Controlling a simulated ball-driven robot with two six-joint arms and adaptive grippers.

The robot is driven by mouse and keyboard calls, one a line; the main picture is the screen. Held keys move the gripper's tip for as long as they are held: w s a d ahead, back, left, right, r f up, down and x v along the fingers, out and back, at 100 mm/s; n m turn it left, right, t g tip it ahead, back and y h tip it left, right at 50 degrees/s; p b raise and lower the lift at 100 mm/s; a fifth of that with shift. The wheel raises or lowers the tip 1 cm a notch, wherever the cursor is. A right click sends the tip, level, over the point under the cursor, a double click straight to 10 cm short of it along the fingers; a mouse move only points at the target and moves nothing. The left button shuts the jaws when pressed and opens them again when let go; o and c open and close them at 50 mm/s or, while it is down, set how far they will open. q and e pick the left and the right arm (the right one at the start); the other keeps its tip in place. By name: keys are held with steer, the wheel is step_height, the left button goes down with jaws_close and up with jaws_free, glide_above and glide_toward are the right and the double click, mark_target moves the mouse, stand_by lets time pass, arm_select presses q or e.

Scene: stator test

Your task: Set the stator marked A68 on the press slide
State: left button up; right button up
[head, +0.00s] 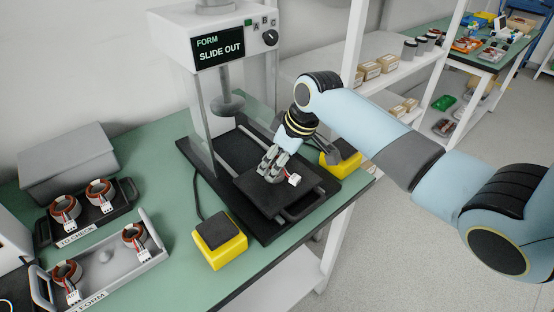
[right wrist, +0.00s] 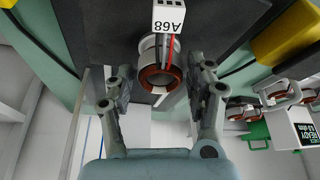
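The stator marked A68 (right wrist: 151,82) shows in the right wrist view as a copper ring with red and white leads and a white connector (right wrist: 168,17) reading A68. It sits over the dark plate of the press slide (head: 258,197), which is drawn out. In the head view only its connector (head: 294,180) shows clearly; my fingers hide the ring. My right gripper (head: 270,167) is low over the slide. In the wrist view its fingers (right wrist: 162,92) stand on both sides of the stator, with gaps. My left gripper is out of view.
The press display (head: 219,52) reads "SLIDE OUT". Yellow button boxes (head: 222,256) flank the slide. A dark "TO CHECK" tray (head: 128,190) and a grey tray marked "FORM" (head: 150,262), each holding two stators, stand at the left. The green table front is partly clear.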

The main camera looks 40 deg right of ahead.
steer(key=shift+o, duration=1.3)
steer(key=v, duration=1.2)
steer(key=shift+s, duration=0.1)
